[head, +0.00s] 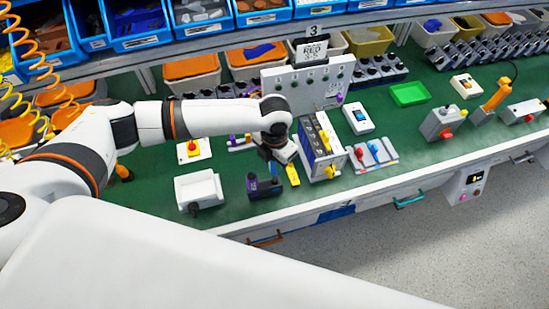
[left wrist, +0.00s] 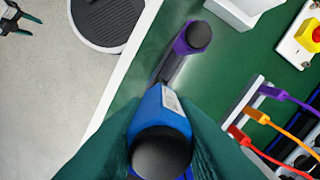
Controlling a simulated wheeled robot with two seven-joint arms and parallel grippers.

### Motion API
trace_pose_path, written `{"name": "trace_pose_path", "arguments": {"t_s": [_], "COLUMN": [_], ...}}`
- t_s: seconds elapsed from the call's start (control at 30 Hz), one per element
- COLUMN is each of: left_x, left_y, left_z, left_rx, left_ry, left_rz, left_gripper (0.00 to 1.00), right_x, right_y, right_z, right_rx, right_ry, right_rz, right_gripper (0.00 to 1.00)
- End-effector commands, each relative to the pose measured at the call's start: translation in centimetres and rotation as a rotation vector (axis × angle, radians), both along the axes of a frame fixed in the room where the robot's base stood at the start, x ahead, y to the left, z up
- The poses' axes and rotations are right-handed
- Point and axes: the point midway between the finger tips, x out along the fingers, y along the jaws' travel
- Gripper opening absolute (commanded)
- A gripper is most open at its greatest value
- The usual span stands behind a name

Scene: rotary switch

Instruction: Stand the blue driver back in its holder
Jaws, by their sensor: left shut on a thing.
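My left gripper (head: 279,152) is over the green bench. In the left wrist view its dark green fingers (left wrist: 160,140) are shut on the blue driver (left wrist: 163,112), whose black round end faces the camera. In the head view I cannot make out the blue driver clearly. I cannot tell which part is the blue driver's holder. What seems to be my right gripper (left wrist: 18,20) is small in the left wrist view.
A red-button box (head: 193,150) is behind the white box. A yellow piece (head: 292,174) and an upright module (head: 320,150) are on the right. A panel (head: 308,88) and several bins are at the back. The bench's front edge (head: 300,215) is near.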

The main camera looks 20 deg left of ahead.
Motion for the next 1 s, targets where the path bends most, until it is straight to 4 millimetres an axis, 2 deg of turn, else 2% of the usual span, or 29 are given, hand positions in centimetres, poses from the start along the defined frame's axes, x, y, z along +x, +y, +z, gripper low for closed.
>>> {"name": "trace_pose_path", "arguments": {"t_s": [0.37, 1.0], "left_x": [0.0, 0.0], "left_y": [0.0, 0.0], "left_z": [-0.2, -2.2], "left_rx": [0.0, 0.0], "left_ry": [0.0, -0.001], "left_rz": [0.0, -0.001], "left_gripper": [0.0, 0.0], "right_x": [0.0, 0.0], "right_y": [0.3, 0.3], "right_z": [-0.2, -1.4], "right_rx": [0.004, 0.004], "right_ry": [0.0, 0.0], "right_rz": [0.0, 0.0], "right_gripper": [0.54, 0.54]}}
